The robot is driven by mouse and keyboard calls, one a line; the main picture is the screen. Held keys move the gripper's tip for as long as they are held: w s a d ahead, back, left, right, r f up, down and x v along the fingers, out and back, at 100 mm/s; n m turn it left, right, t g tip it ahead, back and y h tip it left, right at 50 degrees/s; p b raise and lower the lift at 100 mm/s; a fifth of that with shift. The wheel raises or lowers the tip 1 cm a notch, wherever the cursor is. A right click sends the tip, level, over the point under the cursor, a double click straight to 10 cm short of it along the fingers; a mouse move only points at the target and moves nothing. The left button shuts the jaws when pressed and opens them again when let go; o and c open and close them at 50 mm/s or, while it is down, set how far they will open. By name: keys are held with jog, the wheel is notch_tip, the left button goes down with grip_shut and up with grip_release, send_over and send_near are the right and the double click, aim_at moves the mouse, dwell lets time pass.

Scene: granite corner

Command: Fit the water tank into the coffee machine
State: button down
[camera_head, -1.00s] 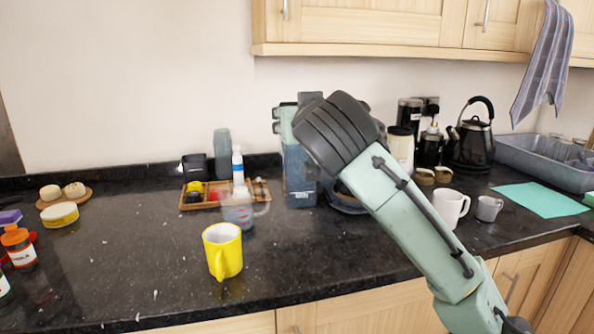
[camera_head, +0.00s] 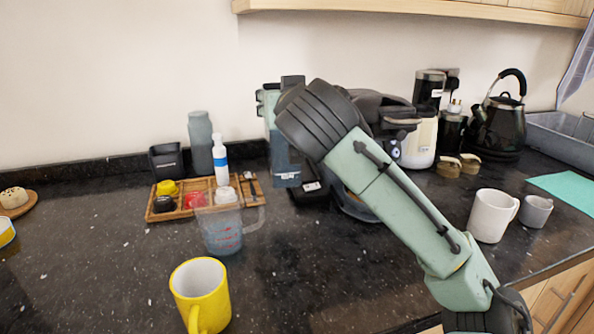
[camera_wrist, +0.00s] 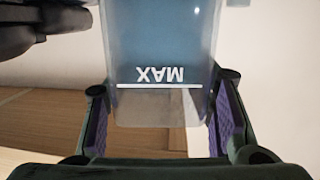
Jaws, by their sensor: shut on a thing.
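The water tank (camera_head: 285,165) is a clear blue-tinted container. In the head view it stands upright at the left side of the dark coffee machine (camera_head: 384,104), which my arm largely hides. I cannot tell whether the tank touches the machine or the counter. In the wrist view the tank (camera_wrist: 160,45) fills the space between my fingers, with its MAX line upside down. My gripper (camera_wrist: 162,95) is shut on it, with a purple pad on each side. In the head view my gripper (camera_head: 268,103) is partly hidden behind my wrist.
A wooden tray (camera_head: 180,212) with small items and a clear measuring jug (camera_head: 222,235) stand left of the tank. A yellow mug (camera_head: 202,290) is at the front. A white mug (camera_head: 490,215), grey cup (camera_head: 535,211) and black kettle (camera_head: 499,125) are at right.

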jog(key=w+d+f+p, duration=0.2)
jog(key=w+f+p, duration=0.1)
jog(key=w, duration=0.5)
jog(key=w+d+f+p, duration=0.1)
jog(key=w+f+p, duration=0.2)
jog(key=w, duration=0.4)
jog(key=shift+w+d+f+p, duration=0.3)
jog(key=shift+w+d+f, duration=0.1)
jog(key=shift+f, duration=0.1)
jog(key=c, duration=1)
grip_release()
jog(key=shift+f, duration=0.25)
jog(key=shift+r, duration=0.1)
jog(key=shift+s, duration=0.1)
jog(key=b+v, duration=0.4)
jog(key=v, duration=0.8)
jog(key=shift+b, duration=0.35)
